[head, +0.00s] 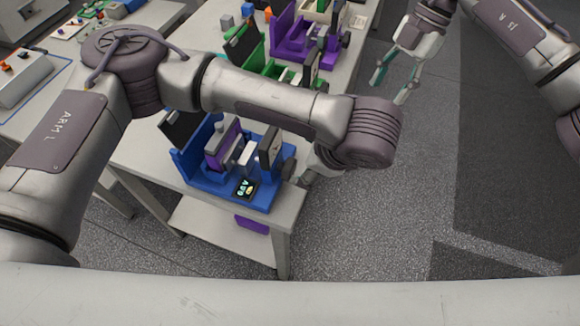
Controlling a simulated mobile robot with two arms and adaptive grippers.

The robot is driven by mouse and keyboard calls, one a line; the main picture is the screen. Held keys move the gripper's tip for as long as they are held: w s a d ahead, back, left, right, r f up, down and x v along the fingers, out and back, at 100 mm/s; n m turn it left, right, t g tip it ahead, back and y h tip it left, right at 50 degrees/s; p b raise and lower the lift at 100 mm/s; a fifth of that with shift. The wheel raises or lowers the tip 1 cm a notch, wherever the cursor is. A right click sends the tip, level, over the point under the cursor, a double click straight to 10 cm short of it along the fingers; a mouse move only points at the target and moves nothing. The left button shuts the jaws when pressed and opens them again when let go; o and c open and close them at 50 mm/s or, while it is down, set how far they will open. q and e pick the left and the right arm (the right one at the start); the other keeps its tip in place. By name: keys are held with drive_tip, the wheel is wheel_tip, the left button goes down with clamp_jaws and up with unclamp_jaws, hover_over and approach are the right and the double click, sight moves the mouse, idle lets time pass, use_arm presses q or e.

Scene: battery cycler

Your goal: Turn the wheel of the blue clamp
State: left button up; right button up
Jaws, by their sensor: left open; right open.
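The blue clamp (195,172) stands on the near end of the table, with a purple and grey piece (222,147) between its upright plates. Its dark wheel (289,172) is on the right side, partly in view. My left arm reaches over the clamp. My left gripper (308,175) is just right of the wheel, mostly hidden by my wrist; its fingertips do not show clearly, and I cannot tell whether it touches the wheel. My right gripper (391,85) is open and empty over the floor, right of the table, with teal fingertips pointing down.
A green clamp (245,62) and a purple clamp (290,40) stand farther back on the same table (150,160). A purple item (252,224) lies on the lower shelf (205,225). Another bench with equipment is at the left. The floor right of the table is clear.

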sight(293, 166)
use_arm(q)
drive_tip(key=shift+t+h, duration=0.3)
drive_tip(key=shift+h, duration=0.2)
drive_tip(key=x, duration=0.7)
drive_tip(key=s+x, duration=0.1)
drive_tip(key=x, duration=0.2)
drive_tip(key=shift+w+a+f, duration=0.2)
drive_tip(key=shift+a+f, duration=0.15)
drive_tip(key=shift+f, duration=0.15)
drive_tip(key=c, duration=1.2)
drive_tip(key=shift+w+g+y, duration=0.1)
drive_tip(key=shift+g+y, duration=0.3)
drive_tip(key=shift+g, duration=0.8)
drive_tip(key=o, duration=1.2)
